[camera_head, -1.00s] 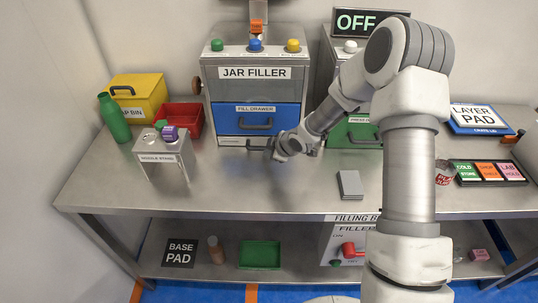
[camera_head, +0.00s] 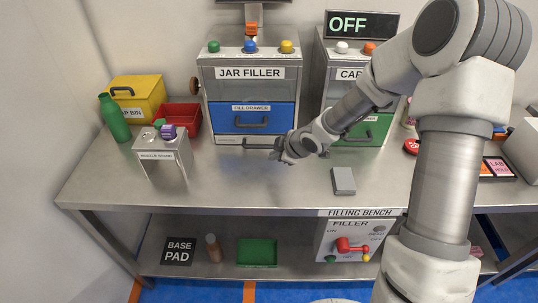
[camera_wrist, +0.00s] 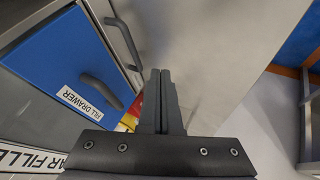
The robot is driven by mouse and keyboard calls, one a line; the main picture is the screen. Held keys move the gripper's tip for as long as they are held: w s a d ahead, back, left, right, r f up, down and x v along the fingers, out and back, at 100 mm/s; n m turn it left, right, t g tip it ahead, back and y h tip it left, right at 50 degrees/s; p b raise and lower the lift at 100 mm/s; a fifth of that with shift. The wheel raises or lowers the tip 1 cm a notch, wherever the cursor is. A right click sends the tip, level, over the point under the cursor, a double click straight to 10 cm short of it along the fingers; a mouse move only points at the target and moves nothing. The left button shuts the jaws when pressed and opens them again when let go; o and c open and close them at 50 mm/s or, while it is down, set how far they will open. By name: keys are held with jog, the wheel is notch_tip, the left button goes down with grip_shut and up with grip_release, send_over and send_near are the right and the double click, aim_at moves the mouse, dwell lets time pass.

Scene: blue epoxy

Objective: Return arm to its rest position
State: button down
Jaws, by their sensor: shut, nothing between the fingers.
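My gripper (camera_head: 281,155) hangs above the bench in front of the jar filler, at the end of my arm, which reaches in from the right. In the wrist view my gripper (camera_wrist: 160,80) has its two dark fingers together with nothing between them. The blue fill drawer (camera_head: 253,117) of the jar filler is shut and stands just behind and left of my gripper. The fill drawer (camera_wrist: 65,75) also shows on the left in the wrist view. My fingers appear apart from the drawer handle.
A grey block (camera_head: 343,181) lies on the filling bench (camera_head: 230,190) to the right of my gripper. A nozzle stand (camera_head: 163,155), green bottle (camera_head: 114,117), red bin (camera_head: 188,122) and yellow cap bin (camera_head: 137,95) stand at left. The bench's middle front is clear.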

jog(key=shift+s+d+r, duration=0.15)
jog(key=shift+s+r, duration=0.15)
jog(key=shift+r, duration=0.05)
jog(key=s+d+r+m+h, duration=0.35)
jog(key=s+d+r, duration=0.2)
jog(key=r, duration=0.35)
jog(key=s+d+r+m+h, duration=0.3)
jog(key=s+d+r+m, duration=0.25)
jog(key=r, duration=0.25)
jog(key=s+r+m+y, duration=0.1)
jog(key=s+r+m, duration=0.2)
jog(key=s, duration=0.6)
jog(key=s+r+m, duration=0.3)
jog(key=s+m, duration=0.1)
jog(key=s, duration=0.4)
jog(key=shift+s+a+r+g+y, duration=0.2)
jog(key=shift+s+r+g+y, duration=0.1)
jog(key=shift+s+g+y, duration=0.1)
jog(key=shift+d, duration=0.1)
